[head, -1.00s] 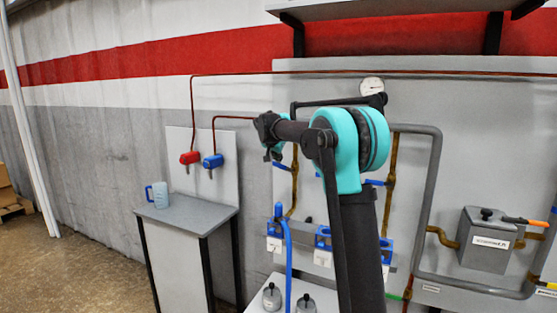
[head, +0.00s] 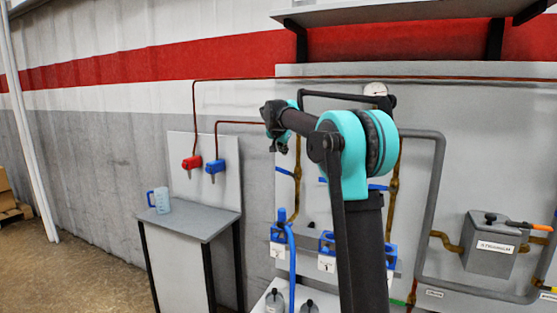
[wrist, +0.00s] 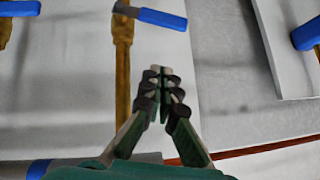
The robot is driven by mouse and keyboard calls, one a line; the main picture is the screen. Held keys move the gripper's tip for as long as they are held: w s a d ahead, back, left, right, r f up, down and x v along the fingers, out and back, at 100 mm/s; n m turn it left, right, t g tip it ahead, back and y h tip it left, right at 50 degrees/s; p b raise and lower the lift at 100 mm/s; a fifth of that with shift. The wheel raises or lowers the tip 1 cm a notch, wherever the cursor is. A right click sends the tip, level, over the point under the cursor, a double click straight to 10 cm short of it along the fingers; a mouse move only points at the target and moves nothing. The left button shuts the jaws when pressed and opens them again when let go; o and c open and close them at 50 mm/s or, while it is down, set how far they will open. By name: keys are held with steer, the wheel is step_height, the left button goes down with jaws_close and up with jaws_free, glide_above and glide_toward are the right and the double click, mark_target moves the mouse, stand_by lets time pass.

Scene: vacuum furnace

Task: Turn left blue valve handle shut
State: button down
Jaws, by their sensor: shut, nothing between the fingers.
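The left blue valve handle (head: 285,171) sits on a brass vertical pipe on the grey panel, just below my gripper (head: 279,146) in the head view. In the wrist view the handle (wrist: 155,16) lies crosswise to its brass pipe (wrist: 123,70) at the top of the picture. My gripper (wrist: 161,74) is shut and empty, its fingertips together. In the wrist picture the fingertips are below the handle and apart from it. My arm hides part of the panel in the head view.
More blue handles sit to the right, one beside my arm (head: 378,187). A red tap (head: 192,162) and a blue tap (head: 214,166) are on a board at left, above a small table (head: 190,222) with a blue jug (head: 160,201). A shelf (head: 400,10) juts overhead.

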steer(key=v, duration=0.9)
steer(key=shift+s, duration=0.35)
steer(key=shift+r, duration=0.15)
